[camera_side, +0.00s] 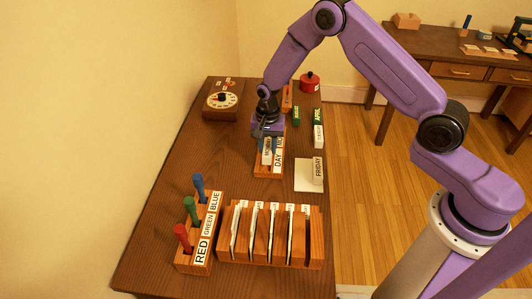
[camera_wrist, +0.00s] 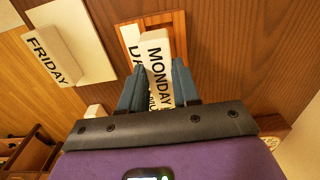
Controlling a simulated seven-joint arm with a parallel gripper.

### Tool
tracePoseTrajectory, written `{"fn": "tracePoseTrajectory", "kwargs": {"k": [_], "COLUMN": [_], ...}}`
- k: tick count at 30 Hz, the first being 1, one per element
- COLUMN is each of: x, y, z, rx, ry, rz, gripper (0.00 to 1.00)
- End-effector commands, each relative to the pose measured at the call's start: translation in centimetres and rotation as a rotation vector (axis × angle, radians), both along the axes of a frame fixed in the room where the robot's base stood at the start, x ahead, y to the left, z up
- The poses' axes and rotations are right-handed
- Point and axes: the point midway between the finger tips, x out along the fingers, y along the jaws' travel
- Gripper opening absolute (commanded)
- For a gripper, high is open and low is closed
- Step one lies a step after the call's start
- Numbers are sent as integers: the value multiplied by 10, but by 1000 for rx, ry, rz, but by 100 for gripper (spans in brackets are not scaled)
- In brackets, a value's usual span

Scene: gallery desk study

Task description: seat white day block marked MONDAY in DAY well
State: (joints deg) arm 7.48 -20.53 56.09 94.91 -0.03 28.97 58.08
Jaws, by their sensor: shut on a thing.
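In the wrist view my gripper (camera_wrist: 159,84) is shut on the white block marked MONDAY (camera_wrist: 157,52), one finger on each side. In the side view my gripper (camera_side: 267,131) holds the MONDAY block (camera_side: 267,152) at the wooden calendar holder (camera_side: 262,173), beside its white DAY label (camera_side: 278,158). The holder (camera_wrist: 179,20) also shows behind the block in the wrist view, with the DAY label (camera_wrist: 132,38) partly covered.
A white FRIDAY block (camera_side: 318,168) lies on a pale pad (camera_side: 302,176) to the right. Green blocks, one marked APRIL (camera_side: 317,116), and another white block (camera_side: 318,137) are behind it. A pen stand (camera_side: 187,262) and a slotted file rack (camera_side: 270,255) are in front.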

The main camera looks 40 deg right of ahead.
Motion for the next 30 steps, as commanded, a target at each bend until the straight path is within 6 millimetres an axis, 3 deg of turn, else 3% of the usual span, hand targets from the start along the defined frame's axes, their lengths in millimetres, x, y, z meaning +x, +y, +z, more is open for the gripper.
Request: {"fn": "tracePoseTrajectory", "kwargs": {"k": [12,25,26,27,28,30], "x": [7,7,7,7,7,7], "y": [1,1,1,1,1,1], "z": [-37,-42,-42,-42,-42,-42], "rx": [0,0,0,0,0,0], "ry": [1,0,0,0,0,0], "rz": [0,0,0,0,0,0], "gripper": [0,0,38,51,57,57]}}
